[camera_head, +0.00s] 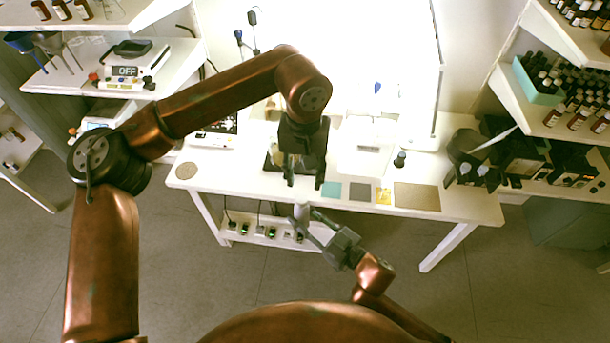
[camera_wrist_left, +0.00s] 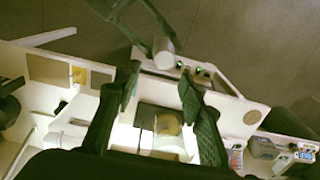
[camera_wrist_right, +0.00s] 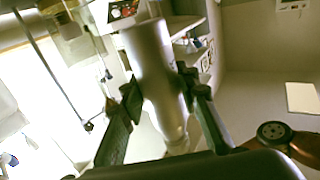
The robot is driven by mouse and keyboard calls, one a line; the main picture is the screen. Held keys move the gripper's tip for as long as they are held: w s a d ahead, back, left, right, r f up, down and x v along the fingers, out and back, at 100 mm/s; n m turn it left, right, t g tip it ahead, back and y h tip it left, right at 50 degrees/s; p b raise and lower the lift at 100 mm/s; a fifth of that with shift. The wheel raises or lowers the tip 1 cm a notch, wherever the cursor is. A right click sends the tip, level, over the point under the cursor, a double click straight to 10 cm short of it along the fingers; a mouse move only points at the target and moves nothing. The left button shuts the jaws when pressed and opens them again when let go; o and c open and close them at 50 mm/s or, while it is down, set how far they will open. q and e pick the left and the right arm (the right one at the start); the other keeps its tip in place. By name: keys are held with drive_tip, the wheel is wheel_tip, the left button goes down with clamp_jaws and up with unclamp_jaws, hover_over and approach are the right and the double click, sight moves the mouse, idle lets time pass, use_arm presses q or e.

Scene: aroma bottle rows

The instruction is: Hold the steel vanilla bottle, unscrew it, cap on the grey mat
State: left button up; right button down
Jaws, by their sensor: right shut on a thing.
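The steel bottle (camera_head: 300,213) is in my right gripper (camera_head: 313,227), just in front of the table's front edge. In the right wrist view the bottle (camera_wrist_right: 156,70) stands between the two fingers, slightly tilted in the picture, with its narrower end low. In the left wrist view the bottle (camera_wrist_left: 163,52) lies beyond the fingertips. I cannot tell whether its cap is on. My left gripper (camera_head: 305,182) hangs above the front of the table with its fingers apart, nothing between them. The grey mat (camera_head: 360,192) lies bare at the table's front.
A teal mat (camera_head: 331,190), a yellow card (camera_head: 383,196) and a brown mat (camera_head: 417,198) flank the grey mat. A dark small bottle (camera_head: 400,160) stands behind. Dark devices (camera_head: 470,160) stand at the table's right end. A cork disc (camera_head: 186,171) lies at the left.

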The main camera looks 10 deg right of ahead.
sight(304, 198)
use_arm(q)
wheel_tip(304, 198, down, 8)
drive_tip(key=shift+r, duration=0.1)
idle(0.4)
drive_tip(key=shift+c, duration=0.5)
